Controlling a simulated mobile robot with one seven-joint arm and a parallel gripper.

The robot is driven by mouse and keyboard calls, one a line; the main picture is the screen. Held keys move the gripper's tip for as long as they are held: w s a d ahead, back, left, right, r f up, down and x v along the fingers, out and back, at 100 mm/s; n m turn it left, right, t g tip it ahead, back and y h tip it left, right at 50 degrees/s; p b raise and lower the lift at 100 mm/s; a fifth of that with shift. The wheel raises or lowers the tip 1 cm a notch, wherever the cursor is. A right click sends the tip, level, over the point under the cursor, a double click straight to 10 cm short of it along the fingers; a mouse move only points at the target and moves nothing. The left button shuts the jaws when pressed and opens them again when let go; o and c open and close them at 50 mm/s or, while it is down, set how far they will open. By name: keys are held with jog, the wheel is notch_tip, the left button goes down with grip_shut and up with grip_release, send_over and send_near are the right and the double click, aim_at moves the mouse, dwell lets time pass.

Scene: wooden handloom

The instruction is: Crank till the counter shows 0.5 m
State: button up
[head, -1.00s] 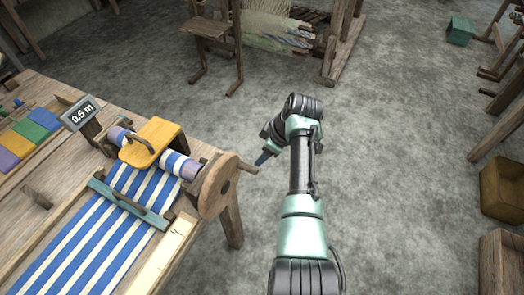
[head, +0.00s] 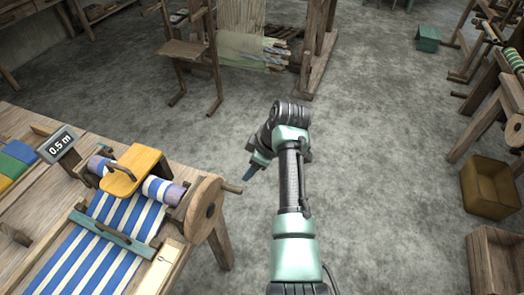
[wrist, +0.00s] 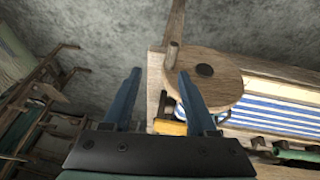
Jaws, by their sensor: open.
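The counter (head: 57,145) on the table at the left reads 0.5 m. The wooden crank wheel (head: 203,210) is at the right end of the roller (head: 163,191), with its handle peg (head: 231,188) sticking out to the right. Blue and white striped cloth (head: 105,240) runs onto the roller, under a yellow cover (head: 134,170). My gripper (head: 249,174) is off the table's right side, apart from the peg.
A teal bar (head: 112,236) crosses the cloth. A wooden chair (head: 190,55) and loom stand at the back. A yellow crate (head: 489,187) and a wooden box (head: 497,255) stand on the right. The floor between is clear.

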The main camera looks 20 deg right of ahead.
jog(key=b+v, duration=0.1)
jog(key=v, duration=0.9)
